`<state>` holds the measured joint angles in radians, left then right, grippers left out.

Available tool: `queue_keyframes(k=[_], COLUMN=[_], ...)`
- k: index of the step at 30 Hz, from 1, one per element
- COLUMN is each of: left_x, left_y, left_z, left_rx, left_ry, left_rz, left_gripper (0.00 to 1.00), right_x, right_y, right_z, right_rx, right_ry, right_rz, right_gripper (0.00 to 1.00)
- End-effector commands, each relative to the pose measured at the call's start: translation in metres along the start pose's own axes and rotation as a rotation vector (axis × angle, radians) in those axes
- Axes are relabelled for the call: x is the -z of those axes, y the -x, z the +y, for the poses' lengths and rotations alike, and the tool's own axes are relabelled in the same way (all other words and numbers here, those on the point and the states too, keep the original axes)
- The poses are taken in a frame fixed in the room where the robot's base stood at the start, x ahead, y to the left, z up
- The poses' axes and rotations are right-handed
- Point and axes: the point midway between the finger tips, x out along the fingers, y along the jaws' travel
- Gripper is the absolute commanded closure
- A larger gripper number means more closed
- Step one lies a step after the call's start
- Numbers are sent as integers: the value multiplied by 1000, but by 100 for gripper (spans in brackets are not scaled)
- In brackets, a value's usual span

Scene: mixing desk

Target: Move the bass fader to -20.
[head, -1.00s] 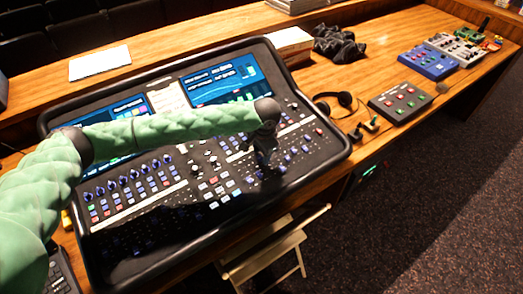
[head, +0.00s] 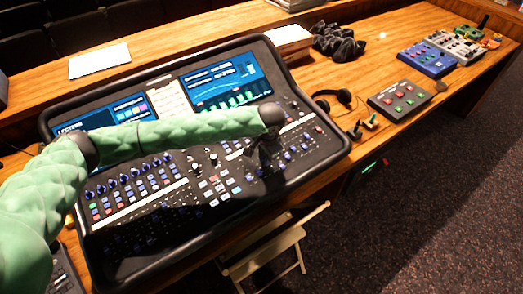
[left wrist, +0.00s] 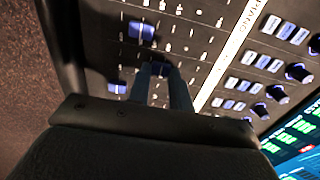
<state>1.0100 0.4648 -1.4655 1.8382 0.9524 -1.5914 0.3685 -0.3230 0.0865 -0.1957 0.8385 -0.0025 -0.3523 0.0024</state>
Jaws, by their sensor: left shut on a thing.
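The mixing desk (head: 107,262) stands on the wooden table, its dark panel full of knobs, buttons and faders. My left gripper (head: 264,163) is low over the right part of the panel, with its arm crossing the desk from the left. In the left wrist view the fingers (left wrist: 160,70) are shut on a blue fader cap, mostly hidden between the tips. Other blue fader caps stand apart from it, one above (left wrist: 141,30) and one to the left (left wrist: 117,87). I cannot read which fader is the bass one. My right gripper is out of view.
Lit screens (head: 225,82) stand at the back of the desk. Headphones (head: 333,98), a button box (head: 399,99) and a blue box (head: 428,60) lie to the right. A folding stool (head: 268,250) stands in front.

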Motion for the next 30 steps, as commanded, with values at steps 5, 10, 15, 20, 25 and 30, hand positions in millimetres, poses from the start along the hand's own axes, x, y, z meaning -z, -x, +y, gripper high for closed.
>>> queue_keyframes(k=[5, 10, 15, 20, 25, 30], left_x=[0, 0, 0, 0, 0, 1], left_y=[1, 0, 0, 0, 2, 17], left_z=[14, 14, 14, 14, 14, 14], left_rx=[-1, 0, 0, 0, 0, 1], left_ry=[0, 1, 1, 1, 1, 0], left_rz=[-1, 0, 0, 0, 1, 2], left_gripper=[100, 100, 56, 56, 56, 56], right_x=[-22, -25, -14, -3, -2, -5], right_y=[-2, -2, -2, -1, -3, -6], right_z=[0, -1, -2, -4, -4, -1], right_rx=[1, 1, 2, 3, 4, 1], right_ry=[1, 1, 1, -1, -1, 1], right_rz=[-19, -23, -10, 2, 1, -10], right_gripper=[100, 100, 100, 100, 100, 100])
